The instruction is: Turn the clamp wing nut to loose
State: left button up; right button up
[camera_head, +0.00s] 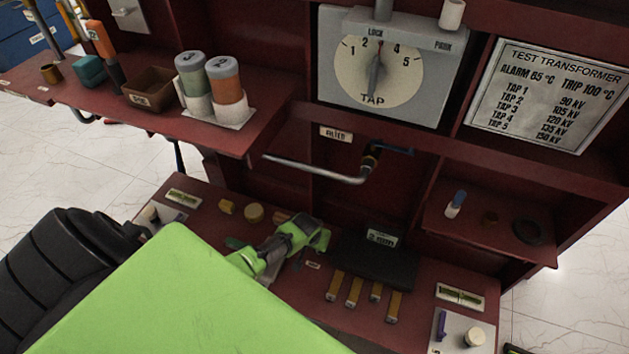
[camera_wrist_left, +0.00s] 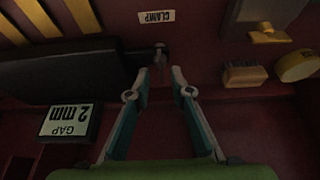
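The clamp wing nut (camera_wrist_left: 160,52) is a small dark piece at the end of the black block (camera_wrist_left: 70,72), near the CLAMP label (camera_wrist_left: 157,16) in the wrist view. My left gripper (camera_wrist_left: 161,74) points at it, its two fingertips apart on either side of the nut's line. I cannot tell whether they touch it. In the head view my left gripper (camera_head: 318,238) is at the left end of the black block (camera_head: 378,265) and hides the nut. The nut's exact angle is too dark to tell. My right gripper is not in view.
A GAP 2 mm sign (camera_wrist_left: 68,120) stands by the block. A labelled wooden block (camera_wrist_left: 246,76) and a yellow cylinder (camera_wrist_left: 298,67) lie nearby. Several brass strips (camera_head: 354,292) lie before the block. A grey bent pipe (camera_head: 315,170) crosses above.

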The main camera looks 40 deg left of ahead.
pick_arm(q)
jog(key=v, duration=0.9)
jog(key=shift+s+r, duration=0.25)
jog(key=shift+r, duration=0.1)
jog(key=shift+d, duration=0.1)
